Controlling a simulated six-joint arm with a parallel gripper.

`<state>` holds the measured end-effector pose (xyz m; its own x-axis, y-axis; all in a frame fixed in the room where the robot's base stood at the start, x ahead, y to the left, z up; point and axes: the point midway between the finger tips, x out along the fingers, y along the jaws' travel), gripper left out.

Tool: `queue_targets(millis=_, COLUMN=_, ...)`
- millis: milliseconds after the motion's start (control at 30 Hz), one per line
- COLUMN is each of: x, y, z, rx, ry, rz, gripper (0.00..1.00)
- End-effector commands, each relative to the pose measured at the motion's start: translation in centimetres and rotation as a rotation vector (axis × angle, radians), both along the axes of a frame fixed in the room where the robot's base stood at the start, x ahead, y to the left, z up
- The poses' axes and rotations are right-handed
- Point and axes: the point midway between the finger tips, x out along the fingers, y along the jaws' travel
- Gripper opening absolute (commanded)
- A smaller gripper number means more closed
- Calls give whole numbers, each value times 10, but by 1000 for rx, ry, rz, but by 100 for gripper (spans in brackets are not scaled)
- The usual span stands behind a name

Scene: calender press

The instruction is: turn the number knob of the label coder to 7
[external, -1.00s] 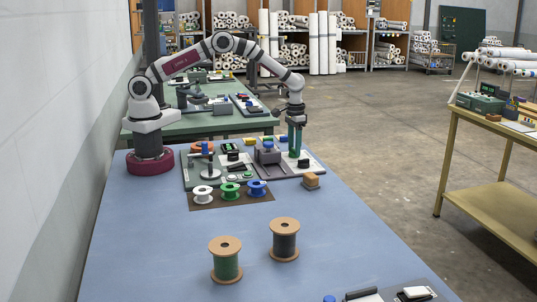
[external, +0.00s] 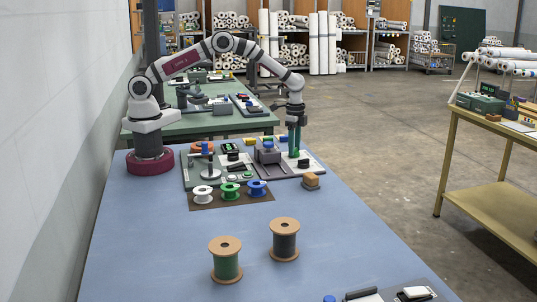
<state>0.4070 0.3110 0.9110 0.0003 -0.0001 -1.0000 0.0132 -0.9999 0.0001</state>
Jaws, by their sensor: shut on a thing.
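My gripper (external: 294,150) points straight down over the right part of the grey board (external: 221,186) on the blue table. Its fingers reach low, close to the white plate (external: 316,167) at the board's right end. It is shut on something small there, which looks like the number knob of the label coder. The knob is hidden by the fingers, and its number cannot be read at this size. A short black part (external: 303,163) stands just right of the fingertips. A grey block with a blue top (external: 267,156) stands just left of the gripper.
A white spool (external: 202,194), a green spool (external: 229,191) and a blue spool (external: 257,188) stand on a brown mat in front of the board. A tan block (external: 311,180) lies to the right. Two large wooden-ended reels (external: 226,262) stand nearer, with clear blue table around them.

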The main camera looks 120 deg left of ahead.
Motion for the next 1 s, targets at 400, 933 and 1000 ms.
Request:
queue_targets(millis=400, x=0, y=0, z=0, rx=-1, ry=2, rz=-387, gripper=0)
queue_targets(millis=933, x=0, y=0, z=0, rx=-1, ry=1, rz=-713, gripper=0)
queue_targets(millis=1000, x=0, y=0, z=0, rx=-1, ry=1, rz=-734, gripper=0)
